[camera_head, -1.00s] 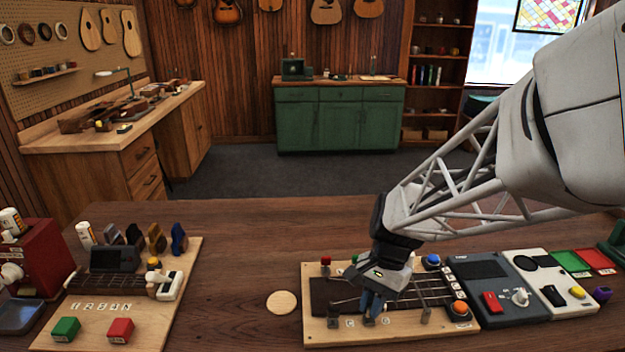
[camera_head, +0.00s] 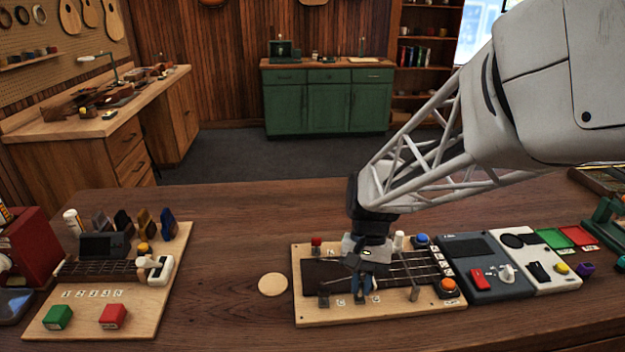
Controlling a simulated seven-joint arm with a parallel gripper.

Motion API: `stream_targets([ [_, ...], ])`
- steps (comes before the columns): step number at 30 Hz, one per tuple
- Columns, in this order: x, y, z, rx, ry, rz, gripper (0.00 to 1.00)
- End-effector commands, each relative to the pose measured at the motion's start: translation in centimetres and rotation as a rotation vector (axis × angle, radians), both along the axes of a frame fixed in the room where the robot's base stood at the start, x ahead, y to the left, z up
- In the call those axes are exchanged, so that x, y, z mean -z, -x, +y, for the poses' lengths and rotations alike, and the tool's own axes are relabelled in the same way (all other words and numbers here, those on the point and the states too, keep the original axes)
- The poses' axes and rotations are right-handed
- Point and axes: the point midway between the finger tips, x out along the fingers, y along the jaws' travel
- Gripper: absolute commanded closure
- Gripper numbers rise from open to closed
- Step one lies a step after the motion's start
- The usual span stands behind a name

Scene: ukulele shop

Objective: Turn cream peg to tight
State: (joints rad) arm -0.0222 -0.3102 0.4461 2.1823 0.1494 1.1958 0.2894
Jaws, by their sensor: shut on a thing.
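The wooden string board (camera_head: 303,311) lies on the table at right of centre, with a dark fretboard, strings and small posts. A cream-white upright cylinder (camera_head: 399,239), which looks like the cream peg, stands at the board's back edge, just right of my gripper's wrist. A red peg (camera_head: 316,242) stands at the back left.
A blue button (camera_head: 421,241) and an orange button (camera_head: 447,287) sit at the board's right end. A dark grey device (camera_head: 481,254) and a white device (camera_head: 530,246) stand right of it. A round wooden disc (camera_head: 272,285) lies left, with bare table around it.

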Motion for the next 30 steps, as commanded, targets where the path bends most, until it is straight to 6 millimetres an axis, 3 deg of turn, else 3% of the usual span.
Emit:
stream_targets([
  [2,0.0,0.0,0.0,0.000,0.000,0.000,1.00],
  [3,0.0,0.0,0.0,0.000,0.000,0.000,0.84],
  [7,0.0,0.0,0.0,0.000,0.000,0.000,0.64],
  [20,-0.4,-0.2,0.0,0.001,-0.001,0.000,0.63],
  [30,-3.6,-1.4,-0.5,0.000,0.000,-0.002,0.63],
])
